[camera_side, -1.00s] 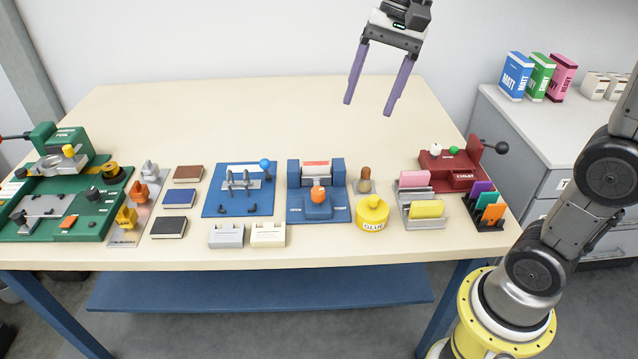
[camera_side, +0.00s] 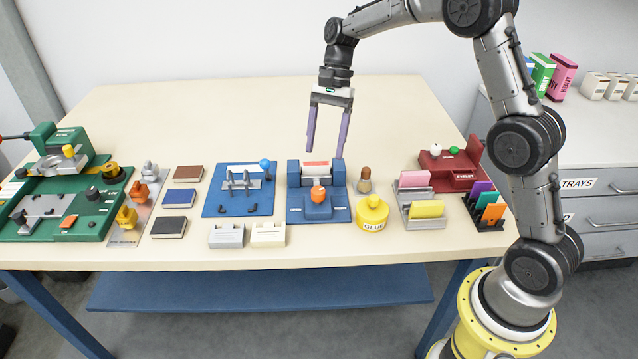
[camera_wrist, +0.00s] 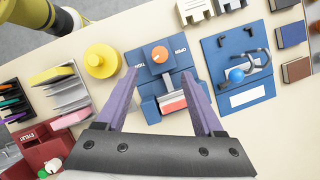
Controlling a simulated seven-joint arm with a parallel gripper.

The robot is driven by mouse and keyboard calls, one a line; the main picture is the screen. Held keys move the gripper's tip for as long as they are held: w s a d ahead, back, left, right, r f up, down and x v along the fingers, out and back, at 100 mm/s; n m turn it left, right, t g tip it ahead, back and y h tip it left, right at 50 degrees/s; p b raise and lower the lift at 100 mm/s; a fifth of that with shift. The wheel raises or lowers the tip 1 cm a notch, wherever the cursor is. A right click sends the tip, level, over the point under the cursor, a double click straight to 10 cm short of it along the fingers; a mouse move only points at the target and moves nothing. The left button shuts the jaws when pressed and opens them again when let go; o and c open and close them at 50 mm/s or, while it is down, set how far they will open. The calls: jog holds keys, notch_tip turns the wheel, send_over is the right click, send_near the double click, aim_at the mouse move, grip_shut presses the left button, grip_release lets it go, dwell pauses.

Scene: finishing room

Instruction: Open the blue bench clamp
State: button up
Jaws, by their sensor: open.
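The blue bench clamp (camera_side: 317,210) sits near the front middle of the table, with an orange knob (camera_side: 319,194) on its front block. A pale piece with a red band (camera_side: 316,168) lies between its raised blue sides. In the wrist view the clamp (camera_wrist: 149,110) and its orange knob (camera_wrist: 160,54) show between my fingers. My gripper (camera_side: 325,153) is open and empty, with its two purple fingers pointing down. It is above the back part of the clamp and does not appear to touch it.
A blue plate with hoops and a blue ball (camera_side: 265,164) stands left of the clamp. A yellow glue pot (camera_side: 372,213) and a brown-topped tool (camera_side: 364,180) stand close on its right. The table behind is clear.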

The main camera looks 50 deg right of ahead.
aim_at(318, 190)
jog(key=x, duration=0.9)
jog(key=shift+a+f, duration=0.1)
jog(key=shift+f, duration=0.1)
grip_shut()
